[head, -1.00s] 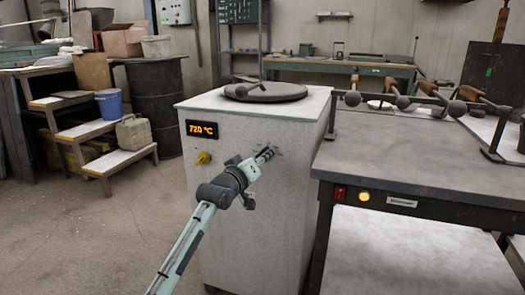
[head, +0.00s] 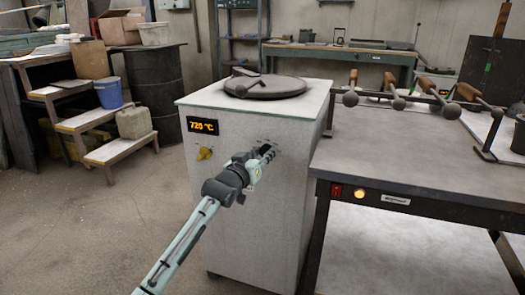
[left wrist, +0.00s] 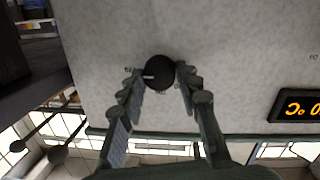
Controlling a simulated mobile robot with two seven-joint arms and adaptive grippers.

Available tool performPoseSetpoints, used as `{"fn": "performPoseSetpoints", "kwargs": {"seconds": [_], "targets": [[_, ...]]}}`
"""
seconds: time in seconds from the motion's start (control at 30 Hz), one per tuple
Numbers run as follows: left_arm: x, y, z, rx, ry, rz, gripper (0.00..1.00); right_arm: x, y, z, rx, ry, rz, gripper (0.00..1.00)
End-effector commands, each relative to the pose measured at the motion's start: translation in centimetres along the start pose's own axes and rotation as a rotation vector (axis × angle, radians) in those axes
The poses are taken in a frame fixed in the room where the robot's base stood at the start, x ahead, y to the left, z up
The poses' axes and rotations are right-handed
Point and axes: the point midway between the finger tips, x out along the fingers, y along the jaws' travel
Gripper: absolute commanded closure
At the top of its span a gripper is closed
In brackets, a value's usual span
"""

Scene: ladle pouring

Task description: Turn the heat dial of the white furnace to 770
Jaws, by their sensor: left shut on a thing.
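The white furnace (head: 236,215) stands in the middle of the head view with a round dark lid on top. Its orange display (head: 203,126) appears to read 720 °C; the last digit is hard to make out. In the left wrist view the black round heat dial (left wrist: 159,73) with a white pointer mark sits on the furnace front, between the fingers. My left gripper (head: 268,152) is at the front face, shut on the dial; it also shows in the left wrist view (left wrist: 158,80). The gripper mostly hides the dial in the head view. My right gripper is not in view.
A yellow knob (head: 205,153) sits below the display, left of my gripper. A metal table (head: 420,160) with several ladles stands close on the right. Wooden steps (head: 75,115) and a dark barrel (head: 157,90) stand at the left. The floor before the furnace is open.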

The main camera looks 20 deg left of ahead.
Motion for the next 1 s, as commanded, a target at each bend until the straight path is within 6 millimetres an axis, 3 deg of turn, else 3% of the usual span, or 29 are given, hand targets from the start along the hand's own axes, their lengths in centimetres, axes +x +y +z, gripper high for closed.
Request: {"fn": "performPoseSetpoints", "kwargs": {"seconds": [0.47, 0.5, 0.67, 1.0], "targets": [[0.01, -0.05, -0.09, 0.019, 0.001, -0.002, 0.96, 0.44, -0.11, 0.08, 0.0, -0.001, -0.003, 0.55], [0.01, -0.05, -0.09, 0.019, 0.001, -0.002, 0.66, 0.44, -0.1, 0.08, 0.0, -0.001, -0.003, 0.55], [0.01, -0.04, -0.07, 0.018, 0.001, -0.002, 0.46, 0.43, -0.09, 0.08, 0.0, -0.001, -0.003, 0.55], [-0.3, 0.0, -0.01, 0.016, 0.0, -0.001, 0.46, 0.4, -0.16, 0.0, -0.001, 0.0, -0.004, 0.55]]}}
